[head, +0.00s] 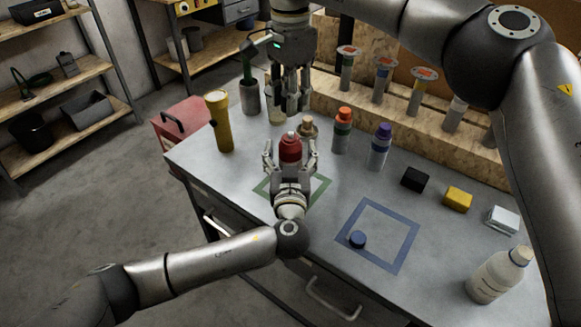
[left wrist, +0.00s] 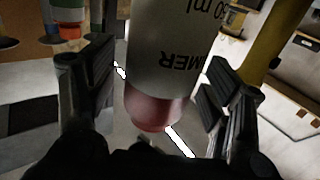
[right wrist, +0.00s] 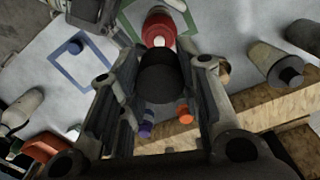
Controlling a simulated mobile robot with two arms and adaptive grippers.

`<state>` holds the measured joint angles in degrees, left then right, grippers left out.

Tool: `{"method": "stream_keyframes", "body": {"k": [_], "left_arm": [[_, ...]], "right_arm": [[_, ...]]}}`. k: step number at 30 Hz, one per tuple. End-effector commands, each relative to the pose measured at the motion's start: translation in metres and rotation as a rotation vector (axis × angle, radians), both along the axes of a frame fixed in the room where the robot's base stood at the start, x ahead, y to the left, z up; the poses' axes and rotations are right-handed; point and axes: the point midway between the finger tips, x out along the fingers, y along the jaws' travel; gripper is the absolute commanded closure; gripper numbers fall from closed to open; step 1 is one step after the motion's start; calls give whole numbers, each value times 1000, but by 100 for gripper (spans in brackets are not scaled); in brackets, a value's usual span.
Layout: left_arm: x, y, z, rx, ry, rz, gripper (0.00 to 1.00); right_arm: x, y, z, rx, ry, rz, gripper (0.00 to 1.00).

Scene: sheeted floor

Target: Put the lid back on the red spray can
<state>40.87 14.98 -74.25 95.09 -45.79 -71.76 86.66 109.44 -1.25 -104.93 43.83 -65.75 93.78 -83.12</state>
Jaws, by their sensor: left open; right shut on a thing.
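The red spray can (head: 290,151) stands upright inside a green square outline on the bench, its pale nozzle bare on top. My left gripper (head: 291,163) is open, with its fingers on either side of the can. In the left wrist view, the can's white label and red shoulder (left wrist: 155,108) show between the spread fingers (left wrist: 160,90). My right gripper (head: 290,106) points down above and behind the can. In the right wrist view, it (right wrist: 163,85) is shut on a dark cylindrical lid (right wrist: 159,76), with the red can top beyond it.
A yellow flashlight (head: 219,121) stands left of the can. Orange-topped (head: 342,130) and purple-topped (head: 379,147) bottles stand to the right. A small blue disc (head: 357,240) lies inside a blue square outline. A white bottle (head: 499,275) stands front right.

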Motion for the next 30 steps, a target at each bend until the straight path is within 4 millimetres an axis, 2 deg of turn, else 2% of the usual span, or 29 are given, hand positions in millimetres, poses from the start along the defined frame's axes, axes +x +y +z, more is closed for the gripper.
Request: {"method": "stream_keyframes", "body": {"k": [11,14,27,30], "left_arm": [[5,0,0,0,0,-1,26],[5,0,0,0,0,-1,36],[5,0,0,0,0,0,93],[5,0,0,0,0,0,95]], "right_arm": [[0,0,0,0,0,0,76],[0,0,0,0,0,0,76],[0,0,0,0,0,0,76],[0,0,-1,0,0,0,76]]}}
